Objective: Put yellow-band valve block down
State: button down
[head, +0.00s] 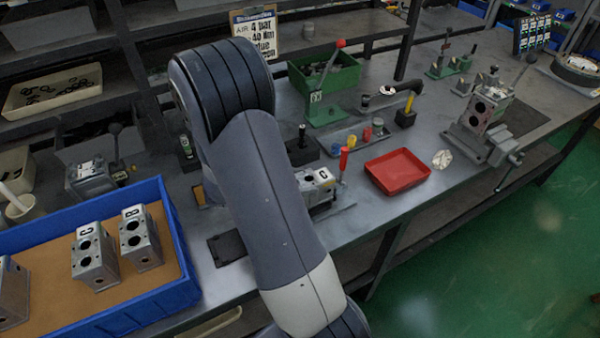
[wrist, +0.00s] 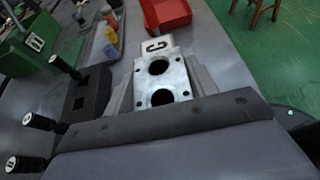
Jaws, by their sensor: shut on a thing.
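A light grey valve block (wrist: 178,76) with two dark round holes and a white top plate marked C shows in the wrist view. In the head view its light top (head: 318,178) shows beside my arm, low over a grey fixture with a red-handled lever (head: 343,161). My gripper (wrist: 162,92) is shut on this block, with grey pieces close along both its sides. The head view hides my gripper behind my arm. No yellow band is visible on the block, and I cannot tell whether its underside touches the fixture.
A blue-walled box (head: 178,240) at left holds several blocks, including ones marked C and B. A red tray (head: 397,171) lies right of the fixture. A green bin (head: 325,74) and a vise (head: 485,125) holding another block stand farther back.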

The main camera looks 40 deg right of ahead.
jog(key=shift+f, duration=0.55)
jog(key=shift+f, duration=0.2)
jog(key=c, duration=0.5)
grip_release()
jog(key=shift+r, duration=0.15)
jog(key=v, duration=1.2)
jog(key=shift+b, duration=0.4)
